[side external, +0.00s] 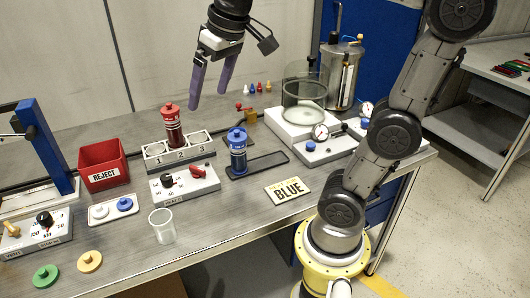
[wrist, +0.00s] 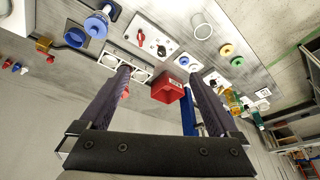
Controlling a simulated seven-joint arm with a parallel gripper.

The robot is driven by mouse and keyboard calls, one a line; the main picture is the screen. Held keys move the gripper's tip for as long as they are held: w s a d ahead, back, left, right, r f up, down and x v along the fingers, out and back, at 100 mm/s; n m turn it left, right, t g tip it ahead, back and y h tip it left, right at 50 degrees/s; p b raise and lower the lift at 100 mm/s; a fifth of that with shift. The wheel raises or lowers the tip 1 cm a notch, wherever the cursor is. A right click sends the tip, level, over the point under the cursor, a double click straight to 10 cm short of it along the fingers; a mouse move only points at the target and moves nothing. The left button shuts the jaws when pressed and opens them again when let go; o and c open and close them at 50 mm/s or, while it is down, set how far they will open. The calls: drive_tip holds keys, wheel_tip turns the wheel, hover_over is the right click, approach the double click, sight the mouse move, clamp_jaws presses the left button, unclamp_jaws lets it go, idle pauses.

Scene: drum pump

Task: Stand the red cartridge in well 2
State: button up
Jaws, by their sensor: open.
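The red cartridge (side external: 173,127) stands upright in the white three-well rack (side external: 157,161); it appears to be in the middle well, above the number 2. Its lower end is hidden inside the rack. My gripper (side external: 207,100) is open and empty, above and to the right of the cartridge, not touching it. In the wrist view, my gripper (wrist: 159,73) has its purple fingers spread wide. The rack (wrist: 141,67) shows there beside the left finger, which partly hides it. Only a small bit of red shows by that finger.
A blue cartridge (side external: 237,156) stands on a dark holder to the right. A red REJECT bin (side external: 103,165) is at left. A white control box (side external: 185,184), a clear beaker (side external: 162,226) and a BLUE sign (side external: 288,188) lie in front. A glass vessel (side external: 303,105) stands behind right.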

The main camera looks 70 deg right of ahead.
drive_tip(key=s+a+f+n+t, duration=0.1)
drive_tip(key=s+a+f+n, duration=0.1)
drive_tip(key=s+f, duration=0.9)
drive_tip(key=shift+s+a, duration=0.35)
drive_tip(key=shift+s, duration=0.15)
drive_tip(key=shift+r, duration=0.1)
drive_tip(key=shift+c, duration=0.2)
idle(0.8)
